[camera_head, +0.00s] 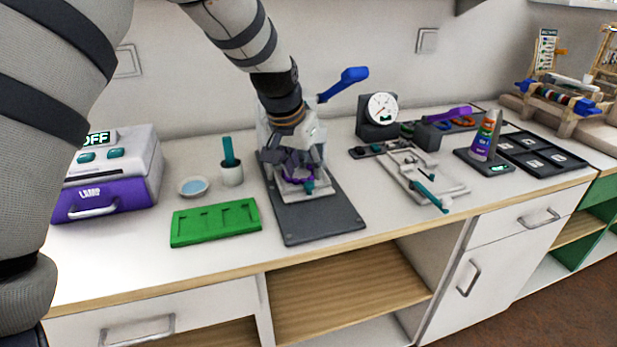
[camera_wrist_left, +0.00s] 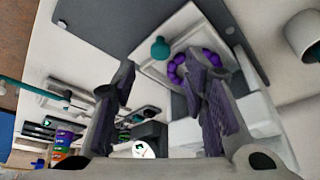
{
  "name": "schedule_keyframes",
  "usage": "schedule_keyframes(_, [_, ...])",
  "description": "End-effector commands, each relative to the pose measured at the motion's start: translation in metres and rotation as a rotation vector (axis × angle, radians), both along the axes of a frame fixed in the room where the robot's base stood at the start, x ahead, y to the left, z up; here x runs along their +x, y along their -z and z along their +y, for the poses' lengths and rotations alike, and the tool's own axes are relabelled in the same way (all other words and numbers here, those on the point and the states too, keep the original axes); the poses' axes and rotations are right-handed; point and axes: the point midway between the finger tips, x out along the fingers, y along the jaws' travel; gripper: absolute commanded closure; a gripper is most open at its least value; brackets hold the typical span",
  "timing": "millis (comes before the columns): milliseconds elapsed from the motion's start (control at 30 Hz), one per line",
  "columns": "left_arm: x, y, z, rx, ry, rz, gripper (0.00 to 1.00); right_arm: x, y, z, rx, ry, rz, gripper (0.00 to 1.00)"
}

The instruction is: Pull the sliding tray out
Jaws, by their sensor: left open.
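The sliding tray (camera_head: 291,190) is white and sits low in a press with a blue lever (camera_head: 345,83), above a dark grey base plate (camera_head: 318,222). A teal knob (camera_head: 309,187) is at its front. In the left wrist view the tray (camera_wrist_left: 150,68) holds a ring of purple beads (camera_wrist_left: 174,70), and the knob (camera_wrist_left: 160,48) stands at its edge. My left gripper (camera_head: 298,168) is open just above the tray. In the left wrist view its two fingers (camera_wrist_left: 162,78) are apart with nothing gripped; one finger hides part of the bead ring. My right gripper is out of view.
Left of the press are a green board (camera_head: 215,223), a cup with a teal stick (camera_head: 231,174), a small bowl (camera_head: 193,187) and a purple-fronted machine (camera_head: 98,203). Right are a dial gauge (camera_head: 381,108) and a white fixture (camera_head: 425,177). The counter before the base plate is clear.

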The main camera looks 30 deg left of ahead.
Motion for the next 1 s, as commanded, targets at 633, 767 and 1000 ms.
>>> schedule_keyframes(633, [0.017,0.045,0.001,-0.001,-0.001,0.005,0.8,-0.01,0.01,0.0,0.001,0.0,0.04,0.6])
schedule_keyframes(767, [0.017,0.045,0.001,0.0,0.0,0.005,1.0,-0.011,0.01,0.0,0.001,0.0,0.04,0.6])
schedule_keyframes(1000, [0.021,0.048,0.001,0.0,0.0,0.009,1.0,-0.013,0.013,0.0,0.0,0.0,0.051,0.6])
